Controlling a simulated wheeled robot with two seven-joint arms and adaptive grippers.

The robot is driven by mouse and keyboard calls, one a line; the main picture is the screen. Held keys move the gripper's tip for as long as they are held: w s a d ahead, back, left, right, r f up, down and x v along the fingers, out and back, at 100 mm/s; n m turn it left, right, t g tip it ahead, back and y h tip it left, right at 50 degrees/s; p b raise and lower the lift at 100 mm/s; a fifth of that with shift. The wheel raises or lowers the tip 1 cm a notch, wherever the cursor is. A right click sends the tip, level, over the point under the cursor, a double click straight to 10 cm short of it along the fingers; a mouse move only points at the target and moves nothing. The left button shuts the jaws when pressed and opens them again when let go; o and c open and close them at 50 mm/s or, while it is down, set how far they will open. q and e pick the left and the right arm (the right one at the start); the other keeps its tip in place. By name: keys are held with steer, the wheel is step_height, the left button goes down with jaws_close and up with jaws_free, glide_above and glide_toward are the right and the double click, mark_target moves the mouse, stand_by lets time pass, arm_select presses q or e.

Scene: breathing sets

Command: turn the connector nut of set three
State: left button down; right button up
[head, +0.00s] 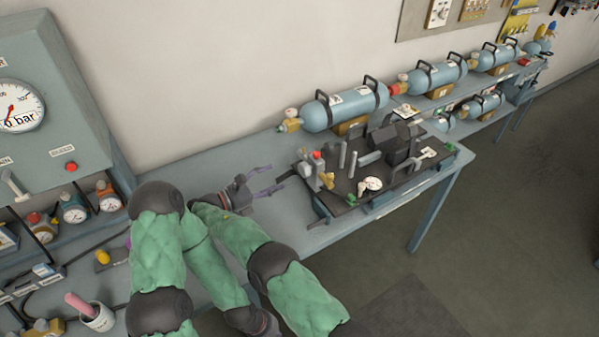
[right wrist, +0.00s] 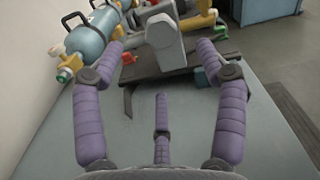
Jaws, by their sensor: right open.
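My right gripper (head: 277,178) is open and empty above the bench, left of the dark plate (head: 378,192) that carries an assembly of grey blocks, posts and a round white gauge (head: 370,184). In the right wrist view its purple fingers (right wrist: 161,50) are spread apart, with a grey block (right wrist: 165,42) beyond them. Blue cylinders with black handles stand along the wall; the nearest cylinder (head: 345,106) has a brass end fitting (head: 289,126). In the right wrist view this cylinder (right wrist: 92,40) is at the upper left. I cannot tell which set is three.
A pressure panel (head: 52,90) with a large dial stands at the left. A cup (head: 97,316) with a pink item and several small gauges are below it. The bench (head: 235,160) is clear between the panel and the plate. The bench ends at the right above open floor.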

mark_target(301, 169)
steer(key=x, duration=0.3)
steer(key=b+x, duration=0.1)
steer(key=x, duration=0.7)
steer(key=shift+w+a+f, duration=0.1)
steer(key=shift+f, duration=0.15)
steer(key=c, duration=1.2)
steer(key=shift+o, duration=0.2)
steer(key=shift+r, duration=0.1)
